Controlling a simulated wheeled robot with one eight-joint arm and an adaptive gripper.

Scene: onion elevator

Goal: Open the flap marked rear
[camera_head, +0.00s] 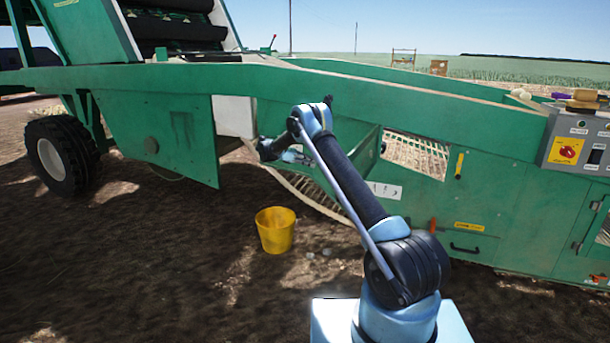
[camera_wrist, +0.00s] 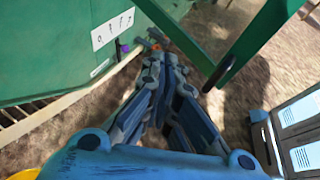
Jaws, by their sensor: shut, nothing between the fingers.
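No marking that reads "rear" is legible in either view. In the head view a green flap (camera_head: 369,150) stands out at an angle from the machine's side, beside an opening with a slatted belt. A lower green panel with a black handle (camera_head: 465,248) carries a yellow label (camera_head: 469,226) too small to read. In the wrist view my gripper (camera_wrist: 162,65) is shut and empty, pointing past a green panel (camera_wrist: 45,50) with a white pictogram label (camera_wrist: 112,30).
A yellow bucket (camera_head: 275,231) stands on the soil below my arm. A grey control box (camera_head: 582,140) with a red-and-yellow switch is at the right. A large wheel (camera_head: 62,155) is at the left. A green bar (camera_wrist: 220,70) lies close right of my gripper.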

